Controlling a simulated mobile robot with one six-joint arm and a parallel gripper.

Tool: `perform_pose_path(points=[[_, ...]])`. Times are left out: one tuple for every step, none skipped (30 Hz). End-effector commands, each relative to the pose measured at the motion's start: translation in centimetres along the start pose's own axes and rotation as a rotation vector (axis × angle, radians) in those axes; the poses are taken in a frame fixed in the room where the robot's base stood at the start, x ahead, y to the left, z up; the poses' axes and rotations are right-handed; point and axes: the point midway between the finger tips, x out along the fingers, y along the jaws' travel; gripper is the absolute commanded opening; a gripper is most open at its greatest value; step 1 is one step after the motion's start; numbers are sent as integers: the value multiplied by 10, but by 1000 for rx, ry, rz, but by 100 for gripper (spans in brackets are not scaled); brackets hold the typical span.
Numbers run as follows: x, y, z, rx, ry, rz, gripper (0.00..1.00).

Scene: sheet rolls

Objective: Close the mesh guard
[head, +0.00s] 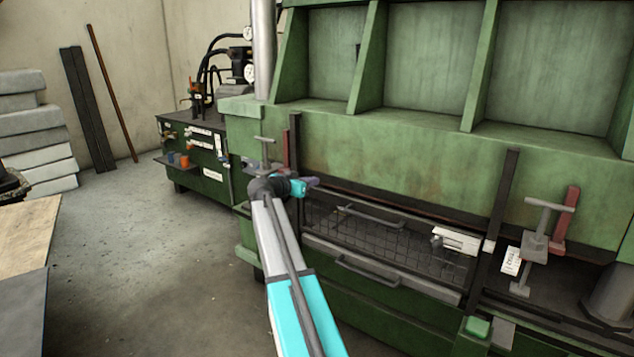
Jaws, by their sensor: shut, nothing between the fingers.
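The mesh guard (390,243) is a dark wire grid low on the front of the green press, between two dark upright rails (295,170) (505,195). A grey bar handle (372,214) runs along its upper part. A dark gap shows above the mesh; I cannot tell how far the guard is from its end position. My gripper (314,182) is at the end of the turquoise and grey arm, near the left rail and above the guard's left end. Its fingers are small here and look shut and empty. The arm hides part of the guard's lower left.
A second handle (367,272) is on a grey front panel below the mesh. The concrete floor (150,235) left of the arm is clear.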

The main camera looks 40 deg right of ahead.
Motion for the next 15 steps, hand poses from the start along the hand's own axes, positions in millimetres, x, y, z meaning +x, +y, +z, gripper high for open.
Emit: perform_pose_path(points=[[-6, 1, 0, 0, 0, 0, 0], [-8, 1, 0, 0, 0, 0, 0], [-11, 1, 0, 0, 1, 0, 0], [-12, 1, 0, 0, 1, 0, 0], [-14, 0, 0, 0, 1, 0, 0], [-15, 0, 0, 0, 1, 0, 0], [-15, 0, 0, 0, 1, 0, 0], [-16, 0, 0, 0, 1, 0, 0], [-16, 0, 0, 0, 1, 0, 0], [-16, 0, 0, 0, 1, -1, 0], [-16, 0, 0, 0, 1, 0, 0], [-16, 0, 0, 0, 1, -1, 0], [-16, 0, 0, 0, 1, -1, 0], [-16, 0, 0, 0, 1, -1, 0], [-16, -1, 0, 0, 1, -1, 0]])
